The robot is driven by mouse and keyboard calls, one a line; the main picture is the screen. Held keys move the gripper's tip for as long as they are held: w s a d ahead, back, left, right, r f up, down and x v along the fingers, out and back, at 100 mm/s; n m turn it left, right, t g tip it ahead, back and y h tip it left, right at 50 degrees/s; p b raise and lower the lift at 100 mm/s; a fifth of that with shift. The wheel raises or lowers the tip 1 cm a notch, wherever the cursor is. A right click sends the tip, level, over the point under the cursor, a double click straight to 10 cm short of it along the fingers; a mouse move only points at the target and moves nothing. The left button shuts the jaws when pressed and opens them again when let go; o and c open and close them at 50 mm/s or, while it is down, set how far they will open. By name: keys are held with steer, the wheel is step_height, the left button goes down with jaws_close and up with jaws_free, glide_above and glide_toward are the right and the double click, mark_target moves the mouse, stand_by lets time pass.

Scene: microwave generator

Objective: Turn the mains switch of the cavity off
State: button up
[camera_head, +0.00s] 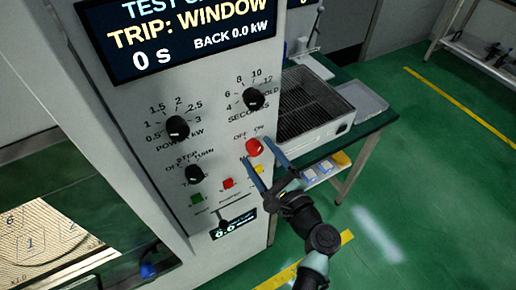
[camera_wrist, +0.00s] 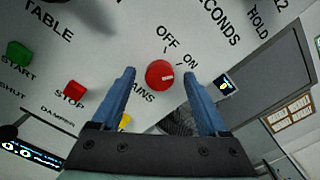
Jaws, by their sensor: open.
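The mains switch is a round red knob (camera_head: 254,147) on the pale front panel, under the labels OFF and ON. It also shows in the wrist view as a red knob (camera_wrist: 160,75) between my blue fingers. A pale mark on its face lies toward its right side in that view, nearer ON than OFF. The label MAINS is partly covered by a finger. My gripper (camera_head: 256,149) is open, with one fingertip on each side of the knob. In the wrist view my gripper (camera_wrist: 160,73) shows gaps between both fingers and the knob.
Black knobs for power (camera_head: 177,127), seconds (camera_head: 254,98) and turntable (camera_head: 194,173) surround the switch. A green start button (camera_wrist: 19,54), red stop button (camera_wrist: 75,91) and yellow button (camera_wrist: 125,121) are close by. The display (camera_head: 185,35) reads TRIP: WINDOW. A bench (camera_head: 372,125) stands behind.

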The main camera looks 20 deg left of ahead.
steer(key=shift+w+a, duration=0.4)
steer(key=shift+a, duration=0.15)
jaws_close()
